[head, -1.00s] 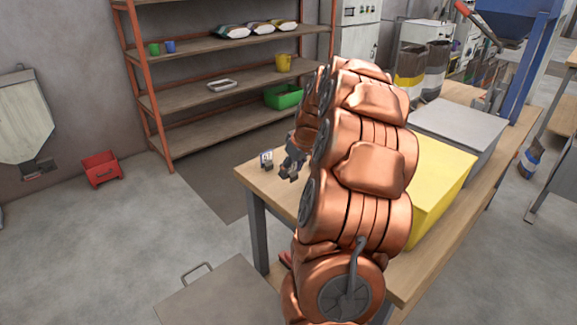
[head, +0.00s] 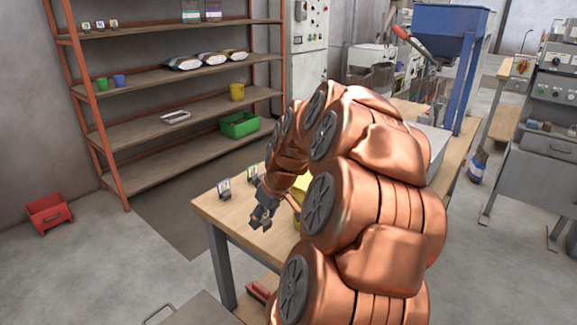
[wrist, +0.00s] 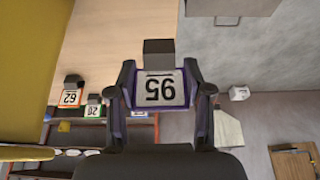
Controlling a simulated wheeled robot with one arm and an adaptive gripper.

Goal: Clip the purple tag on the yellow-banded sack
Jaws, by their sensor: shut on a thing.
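My gripper (wrist: 161,98) is shut on the purple tag (wrist: 161,89), which shows a white face with the number 95, upside down in the wrist view. A dark block lies at the tag's far edge. In the head view my gripper (head: 262,217) is above the table's near left part; the tag cannot be made out there.
A yellow box (head: 303,184) is partly behind my arm. Shelves (head: 160,78) stand behind; a blue hopper (head: 450,22) is at the back right.

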